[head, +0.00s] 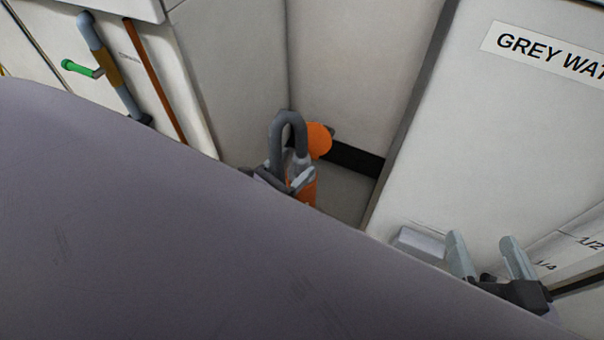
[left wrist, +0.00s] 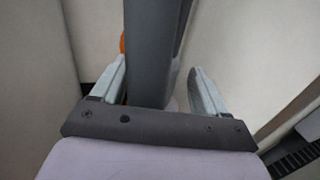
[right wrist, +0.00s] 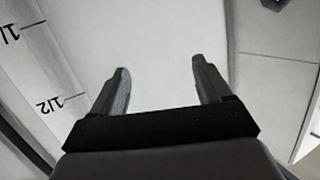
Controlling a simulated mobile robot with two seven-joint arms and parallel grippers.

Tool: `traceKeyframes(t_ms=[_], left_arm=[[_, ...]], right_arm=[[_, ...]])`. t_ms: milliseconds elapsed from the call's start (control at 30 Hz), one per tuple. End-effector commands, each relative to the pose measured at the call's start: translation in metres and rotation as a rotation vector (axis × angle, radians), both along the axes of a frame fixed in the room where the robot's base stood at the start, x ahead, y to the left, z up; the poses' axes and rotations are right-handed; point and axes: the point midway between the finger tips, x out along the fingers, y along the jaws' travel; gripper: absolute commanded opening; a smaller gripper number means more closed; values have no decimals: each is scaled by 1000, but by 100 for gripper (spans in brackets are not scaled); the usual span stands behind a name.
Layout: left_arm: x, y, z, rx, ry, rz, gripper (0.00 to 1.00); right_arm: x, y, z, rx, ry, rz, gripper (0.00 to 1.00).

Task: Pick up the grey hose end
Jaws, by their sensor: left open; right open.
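The grey hose end (head: 288,128) is a thick dark grey tube bent into an upside-down U, low in the recess between white panels. My left gripper (head: 286,178) is at its lower part. In the left wrist view the hose (left wrist: 152,45) runs down between the two open fingers of my left gripper (left wrist: 157,70), closer to the left finger; whether it touches is unclear. The hose's lower end is hidden. My right gripper (head: 483,245) is open and empty in front of the white grey-water tank (head: 480,130); the right wrist view shows its fingers (right wrist: 160,70) apart.
An orange part (head: 319,140) with a round top stands just behind the hose. White panels wall the narrow recess on both sides. A green-handled valve on a grey pipe (head: 92,40) and a thin orange-brown strip (head: 155,80) are at upper left.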

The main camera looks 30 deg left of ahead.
Motion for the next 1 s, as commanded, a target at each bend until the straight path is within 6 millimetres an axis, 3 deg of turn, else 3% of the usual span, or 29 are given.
traceKeyframes(t_ms=[300, 633, 867, 1000], left_arm=[[42, -10, 1, 2, -1, 0, 74], [47, -11, 2, 2, 1, -1, 74], [47, -11, 2, 2, 1, -1, 0], [47, -11, 3, 2, -2, 0, 0]], right_arm=[[-3, -6, 0, -36, -52, -10, 78], [-3, -7, 3, -43, -64, -13, 78], [-3, -7, 3, -42, -63, -12, 78], [-3, -7, 3, -42, -62, -12, 78]])
